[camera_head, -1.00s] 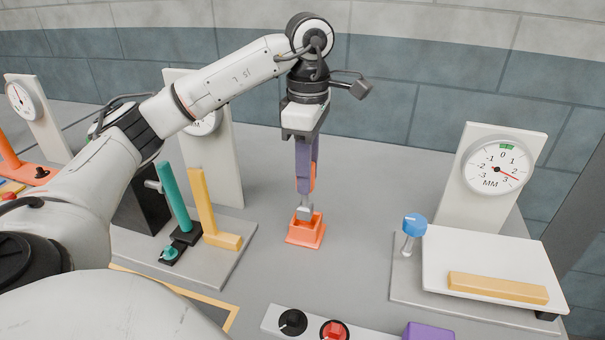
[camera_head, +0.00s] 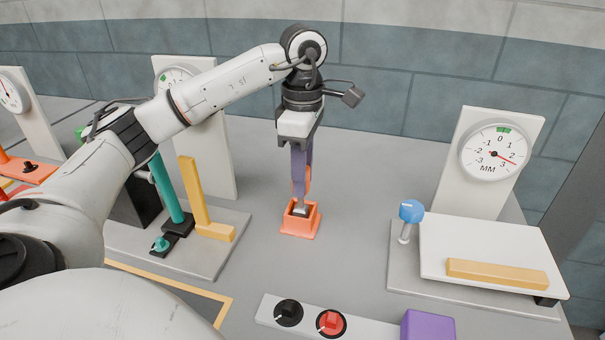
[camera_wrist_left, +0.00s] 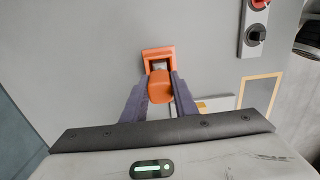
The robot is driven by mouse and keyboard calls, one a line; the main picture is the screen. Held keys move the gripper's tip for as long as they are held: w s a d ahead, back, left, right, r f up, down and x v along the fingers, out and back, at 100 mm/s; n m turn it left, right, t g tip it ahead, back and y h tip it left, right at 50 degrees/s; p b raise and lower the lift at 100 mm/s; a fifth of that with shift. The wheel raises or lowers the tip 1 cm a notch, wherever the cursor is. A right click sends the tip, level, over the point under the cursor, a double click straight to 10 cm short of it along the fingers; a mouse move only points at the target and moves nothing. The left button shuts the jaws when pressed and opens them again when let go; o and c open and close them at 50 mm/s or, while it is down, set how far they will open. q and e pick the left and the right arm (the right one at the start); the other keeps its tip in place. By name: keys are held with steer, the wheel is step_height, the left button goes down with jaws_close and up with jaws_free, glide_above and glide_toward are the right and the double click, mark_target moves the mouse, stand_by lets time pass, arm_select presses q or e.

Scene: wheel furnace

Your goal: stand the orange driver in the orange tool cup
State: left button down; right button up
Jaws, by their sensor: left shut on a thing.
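The orange tool cup (camera_head: 300,221) stands on the grey bench below my left gripper (camera_head: 301,186). My left gripper points straight down and is shut on the orange driver (camera_head: 308,181), whose handle is mostly hidden by the purple fingers. The driver is upright and its grey metal end reaches into the mouth of the cup; how deep it goes is hidden. In the left wrist view the driver's orange handle (camera_wrist_left: 160,86) is between the fingers, with the cup (camera_wrist_left: 158,58) just beyond it. My right gripper is not in view.
A fixture with a teal post (camera_head: 166,190) and a yellow post (camera_head: 195,192) stands to the left. A gauge stand with a white plate (camera_head: 490,250) and blue knob (camera_head: 411,211) is at the right. A knob panel (camera_head: 325,320) and purple block (camera_head: 428,325) are in front.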

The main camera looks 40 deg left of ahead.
arm_select(q)
steer(key=shift+f+b, duration=0.3)
steer(key=shift+f, duration=0.25)
stand_by(0.4)
steer(key=c, duration=0.8)
jaws_free()
steer(key=shift+o, duration=0.2)
